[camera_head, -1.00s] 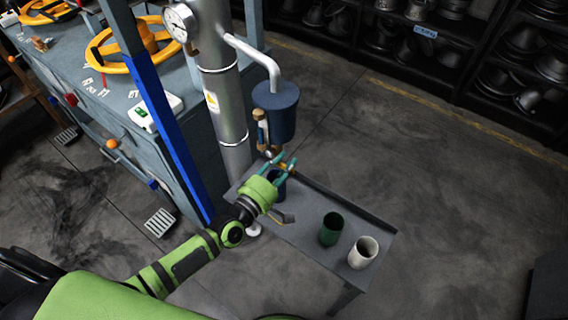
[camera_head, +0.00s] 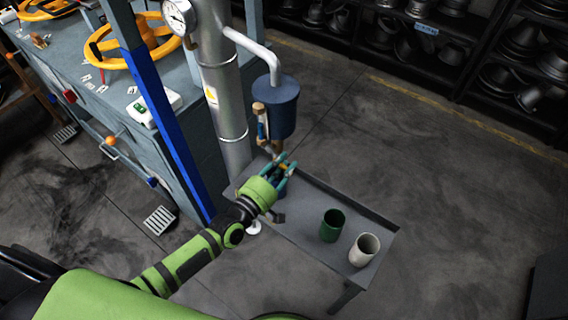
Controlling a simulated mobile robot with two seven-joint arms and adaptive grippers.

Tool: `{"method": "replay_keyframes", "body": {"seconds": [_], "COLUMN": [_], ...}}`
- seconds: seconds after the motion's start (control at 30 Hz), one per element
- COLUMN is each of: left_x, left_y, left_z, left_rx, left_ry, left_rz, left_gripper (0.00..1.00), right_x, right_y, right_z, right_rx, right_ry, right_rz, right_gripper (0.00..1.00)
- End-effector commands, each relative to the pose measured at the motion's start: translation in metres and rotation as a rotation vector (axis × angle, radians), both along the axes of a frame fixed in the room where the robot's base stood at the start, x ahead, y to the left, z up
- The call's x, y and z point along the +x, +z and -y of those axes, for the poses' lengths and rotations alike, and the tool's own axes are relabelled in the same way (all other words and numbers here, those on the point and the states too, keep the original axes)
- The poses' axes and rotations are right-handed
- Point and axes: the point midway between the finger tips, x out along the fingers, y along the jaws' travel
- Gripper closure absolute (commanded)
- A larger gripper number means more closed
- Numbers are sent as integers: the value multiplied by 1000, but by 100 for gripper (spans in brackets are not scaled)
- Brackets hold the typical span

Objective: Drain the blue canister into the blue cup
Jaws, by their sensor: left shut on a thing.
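The blue canister (camera_head: 281,108) hangs below a grey pipe beside the tall silver column. A brass tap with an upright handle (camera_head: 260,122) is on its left side, and its outlet points down toward the table. My left gripper (camera_head: 284,171) is just below the canister's outlet, over the left end of the small grey table (camera_head: 321,192). Its teal fingers appear shut on the blue cup, which is mostly hidden by the gripper. The cup's fill cannot be seen. My right gripper is not in view.
A green cup (camera_head: 331,227) and a white cup (camera_head: 363,251) stand upright on the right part of the table. A blue post (camera_head: 166,125) and a workbench with yellow handwheels (camera_head: 125,42) are at left. Dark shelves line the back.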

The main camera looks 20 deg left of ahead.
Motion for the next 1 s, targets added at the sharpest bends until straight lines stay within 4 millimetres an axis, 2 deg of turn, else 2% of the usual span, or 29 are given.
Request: {"method": "replay_keyframes", "body": {"seconds": [0.5, 1.0], "left_x": [6, 13], "left_y": [-23, -33], "left_z": [-14, -33], "left_rx": [462, 877], "left_ry": [1, 2], "left_rz": [168, 321], "left_gripper": [100, 100], "right_x": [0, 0], "right_y": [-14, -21], "right_z": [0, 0], "right_rx": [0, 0], "right_ry": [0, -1], "right_rz": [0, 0], "right_gripper": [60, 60]}}
